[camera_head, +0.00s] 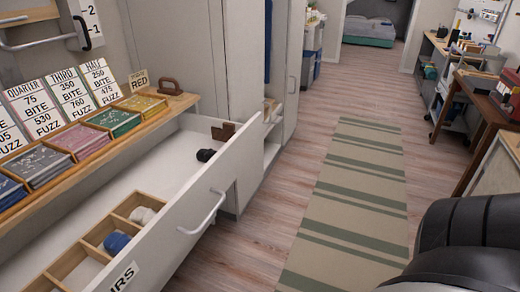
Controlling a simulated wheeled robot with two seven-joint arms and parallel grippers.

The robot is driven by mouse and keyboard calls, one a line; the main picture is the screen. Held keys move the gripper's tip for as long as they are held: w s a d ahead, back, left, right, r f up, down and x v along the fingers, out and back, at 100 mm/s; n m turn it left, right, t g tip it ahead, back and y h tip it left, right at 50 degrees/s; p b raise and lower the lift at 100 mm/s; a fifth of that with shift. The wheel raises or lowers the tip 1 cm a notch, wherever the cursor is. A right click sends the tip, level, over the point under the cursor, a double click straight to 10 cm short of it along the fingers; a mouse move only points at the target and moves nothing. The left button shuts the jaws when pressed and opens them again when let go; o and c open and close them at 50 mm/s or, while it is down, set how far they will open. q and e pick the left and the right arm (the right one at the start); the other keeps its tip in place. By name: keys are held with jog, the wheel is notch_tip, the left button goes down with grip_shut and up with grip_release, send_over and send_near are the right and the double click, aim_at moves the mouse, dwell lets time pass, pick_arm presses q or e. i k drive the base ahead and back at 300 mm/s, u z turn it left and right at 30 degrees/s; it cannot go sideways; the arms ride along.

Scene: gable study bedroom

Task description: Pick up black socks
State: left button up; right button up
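The black socks (206,155), a small dark bundle, lie in the open white drawer (165,180), near its far right end by the inside of the front panel. White socks (142,214) and blue socks (117,243) sit in separate compartments of a wooden divider tray (128,205) nearer to me in the same drawer. Neither of my grippers shows in the head view. A black rounded part at the lower right looks like one of my arm links.
The drawer front has a white handle (204,213) and stands out over the floor. A wooden shelf (178,103) with labelled colored stacks overhangs the drawer's back. A small brown piece (222,131) is at its far end. A striped rug (355,190) lies on clear floor to the right.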

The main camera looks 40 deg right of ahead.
aim_at(204, 155)
jog(key=z, duration=2.65)
jog(key=i, duration=2.8)
jog(key=u, duration=3.9)
